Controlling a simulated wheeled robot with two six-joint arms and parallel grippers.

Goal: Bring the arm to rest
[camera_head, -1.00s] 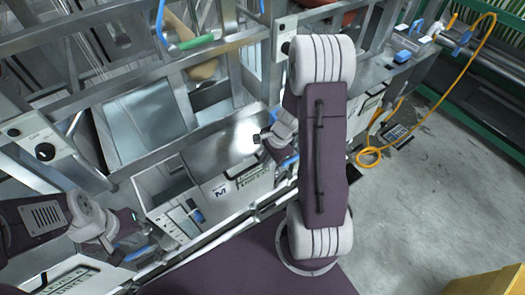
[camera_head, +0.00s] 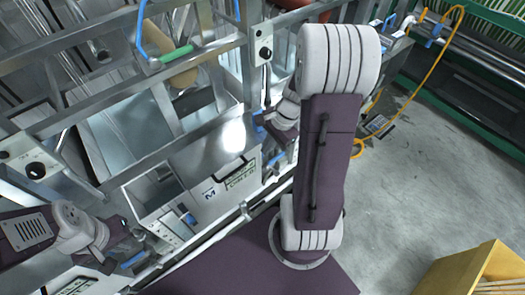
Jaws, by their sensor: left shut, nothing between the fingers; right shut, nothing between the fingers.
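My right arm (camera_head: 328,150) stands large in the middle of the head view, purple with white ringed joints. Its gripper (camera_head: 263,119) shows small to the left of the arm, in front of the metal frame. It is shut and holds nothing, and the arm partly hides the wrist. My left gripper (camera_head: 124,243) is low at the left, shut and empty, at the end of a white and purple wrist. It is above or beside the machine's front edge; I cannot tell whether it touches.
A metal machine with open tanks and frame bars (camera_head: 105,100) fills the left and back. A white labelled box (camera_head: 225,190) stands near my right gripper. A yellow hose (camera_head: 440,60) hangs at the upper right. A yellow box (camera_head: 480,270) is lower right.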

